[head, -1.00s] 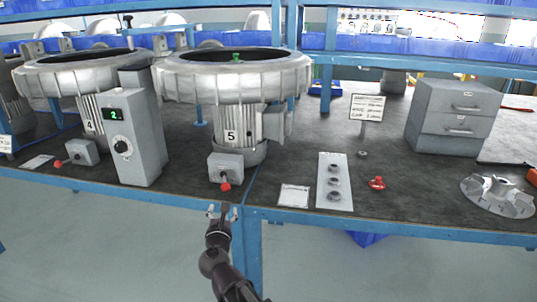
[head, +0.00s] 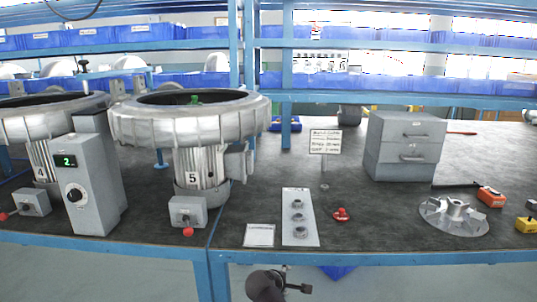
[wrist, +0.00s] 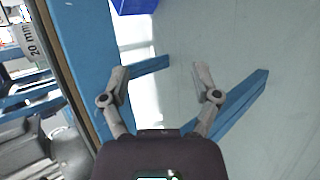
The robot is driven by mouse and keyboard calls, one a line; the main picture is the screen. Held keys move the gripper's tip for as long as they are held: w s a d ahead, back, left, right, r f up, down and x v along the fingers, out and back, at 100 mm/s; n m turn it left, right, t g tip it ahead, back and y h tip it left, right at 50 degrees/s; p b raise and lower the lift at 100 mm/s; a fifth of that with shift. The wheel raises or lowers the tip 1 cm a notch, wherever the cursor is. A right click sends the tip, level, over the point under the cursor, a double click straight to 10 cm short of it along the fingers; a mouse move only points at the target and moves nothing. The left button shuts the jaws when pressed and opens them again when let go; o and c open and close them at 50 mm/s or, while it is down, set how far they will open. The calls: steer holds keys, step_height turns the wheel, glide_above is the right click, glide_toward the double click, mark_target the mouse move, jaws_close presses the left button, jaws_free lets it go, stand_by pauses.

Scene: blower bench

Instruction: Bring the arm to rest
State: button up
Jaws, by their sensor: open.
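My gripper (wrist: 160,80) is open and empty in the wrist view, its two fingers spread apart. Between and beyond them are the pale floor and blue frame bars, with the bench edge to the left. In the head view only dark parts of my arm (head: 266,285) show at the bottom, in front of the bench's front edge. The fingertips cannot be made out there.
The bench (head: 370,215) holds blower 5 (head: 200,165), blower 4 (head: 45,160), a grey control box (head: 97,190), a plate with rings (head: 300,218), a red part (head: 341,214), an impeller (head: 453,215) and a drawer cabinet (head: 405,147). The floor in front looks clear.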

steer(key=s+d+f+m+g+y, duration=0.6)
steer(key=s+d+m+g, duration=0.45)
steer(key=m, duration=0.45)
step_height(320, 180, up, 28)
steer(key=d+t+p, duration=0.1)
steer(key=p, duration=2.8)
steer(key=shift+s+h, duration=0.2)
steer(key=shift+h, duration=0.1)
steer(key=shift+t, duration=0.25)
